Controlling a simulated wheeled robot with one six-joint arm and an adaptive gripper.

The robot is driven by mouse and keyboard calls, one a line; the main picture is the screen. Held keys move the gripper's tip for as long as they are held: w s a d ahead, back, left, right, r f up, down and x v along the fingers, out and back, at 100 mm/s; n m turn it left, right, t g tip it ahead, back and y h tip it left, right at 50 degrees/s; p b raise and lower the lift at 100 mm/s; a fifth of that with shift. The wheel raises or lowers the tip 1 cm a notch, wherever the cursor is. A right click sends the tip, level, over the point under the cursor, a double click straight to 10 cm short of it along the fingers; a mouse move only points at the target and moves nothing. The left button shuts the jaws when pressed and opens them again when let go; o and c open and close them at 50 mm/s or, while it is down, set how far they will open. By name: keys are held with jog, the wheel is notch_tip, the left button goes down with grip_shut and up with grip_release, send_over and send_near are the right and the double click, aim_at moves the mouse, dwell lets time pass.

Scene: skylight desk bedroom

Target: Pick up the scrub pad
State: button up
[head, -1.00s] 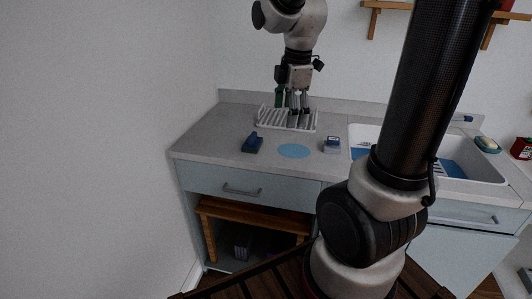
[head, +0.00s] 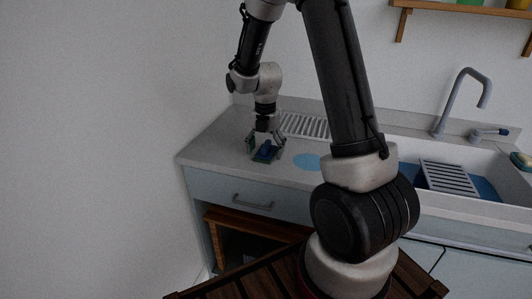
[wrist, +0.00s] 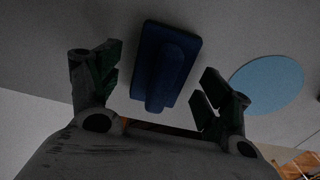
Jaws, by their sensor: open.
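The scrub pad (head: 266,152), a dark blue block with a raised grip, lies on the grey counter near its left end. In the wrist view the scrub pad (wrist: 168,62) shows a flat rectangular base with a rounded handle along it. My gripper (head: 266,145) is above it, pointing down, with a finger to either side. In the wrist view my gripper (wrist: 158,86) is open, and the pad lies between and slightly beyond the fingertips. I see a gap on both sides, so nothing is held.
A light blue round mat (head: 307,162) lies right of the pad. A white drying rack (head: 305,125) stands behind. The sink (head: 400,150) with a grey tap (head: 462,100) is at the right. My arm covers the middle counter, hiding the grey-blue item seen there earlier.

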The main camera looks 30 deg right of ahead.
jog(key=shift+f, duration=0.25)
jog(key=c, duration=1.1)
